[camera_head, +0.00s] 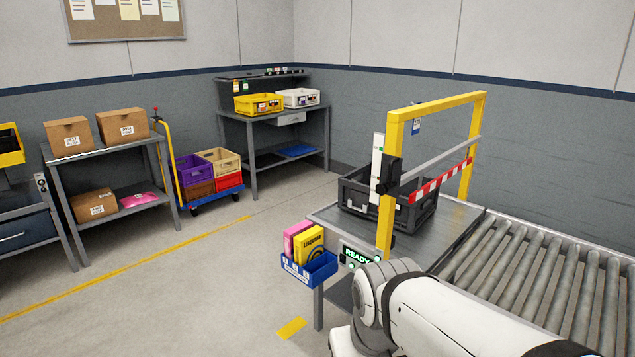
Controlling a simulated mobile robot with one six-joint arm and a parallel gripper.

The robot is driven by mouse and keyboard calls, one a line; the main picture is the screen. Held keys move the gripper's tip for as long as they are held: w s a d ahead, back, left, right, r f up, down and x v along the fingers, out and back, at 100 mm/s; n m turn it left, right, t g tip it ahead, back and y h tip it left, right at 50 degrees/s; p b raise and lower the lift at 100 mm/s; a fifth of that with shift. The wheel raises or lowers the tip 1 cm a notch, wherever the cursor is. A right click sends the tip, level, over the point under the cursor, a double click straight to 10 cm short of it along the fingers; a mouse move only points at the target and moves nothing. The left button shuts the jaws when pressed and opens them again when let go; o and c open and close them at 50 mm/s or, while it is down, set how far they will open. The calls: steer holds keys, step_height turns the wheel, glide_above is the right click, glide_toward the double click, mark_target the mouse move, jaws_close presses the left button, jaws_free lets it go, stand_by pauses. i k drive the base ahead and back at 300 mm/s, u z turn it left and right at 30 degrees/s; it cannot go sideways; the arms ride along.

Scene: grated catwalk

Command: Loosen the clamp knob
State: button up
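A black clamp-like part (389,176), which looks like the clamp knob, sits on the near yellow post (386,222) of a yellow frame. It is small here, and I cannot tell how tight it is. A grey bar (445,156) runs from it toward the far post. A white scale strip (377,158) stands upright beside it. My white arm fills the lower right. My gripper is not in view, so its distance from the knob cannot be told.
A dark grey crate (360,192) stands on the table under the frame, beside a red-and-white striped bar (441,181). A roller conveyor (545,262) extends right. A blue bin (309,269) with boxes hangs at the table's near left corner.

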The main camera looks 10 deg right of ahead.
mark_target(380, 189)
steer(key=z, duration=0.1)
steer(key=i, duration=1)
steer(key=z, duration=0.6)
